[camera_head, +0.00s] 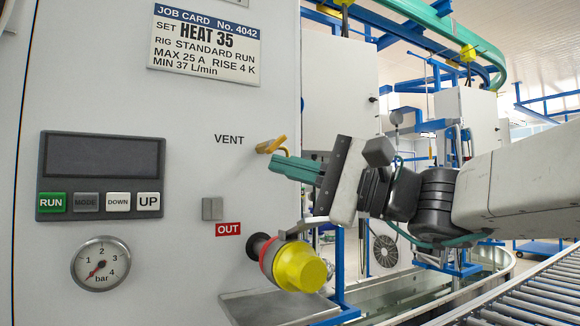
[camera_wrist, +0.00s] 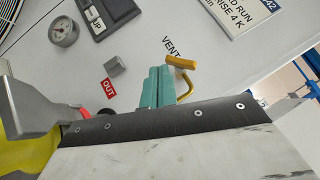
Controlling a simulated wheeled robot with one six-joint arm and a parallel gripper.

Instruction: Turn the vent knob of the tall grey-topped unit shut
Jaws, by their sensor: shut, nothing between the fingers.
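The yellow vent knob (camera_head: 271,145) sticks out from the pale front panel (camera_head: 190,130), right of the printed word VENT. In the wrist view the knob (camera_wrist: 181,62) shows as a short yellow bar with a curved yellow piece bending back beside the fingers. My gripper (camera_head: 274,164) has teal fingers, closed together and empty. The fingertips lie just below the knob in the head view and just left of it in the wrist view (camera_wrist: 159,70). I cannot tell whether they touch it. The unit's top is out of view.
The panel carries a job card (camera_head: 206,45), a button display (camera_head: 100,175), a gauge (camera_head: 101,263) and a small grey block (camera_head: 212,208) above the red OUT label (camera_head: 229,229). A yellow-and-red fitting (camera_head: 298,267) projects below my gripper. A roller conveyor (camera_head: 500,300) runs at lower right.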

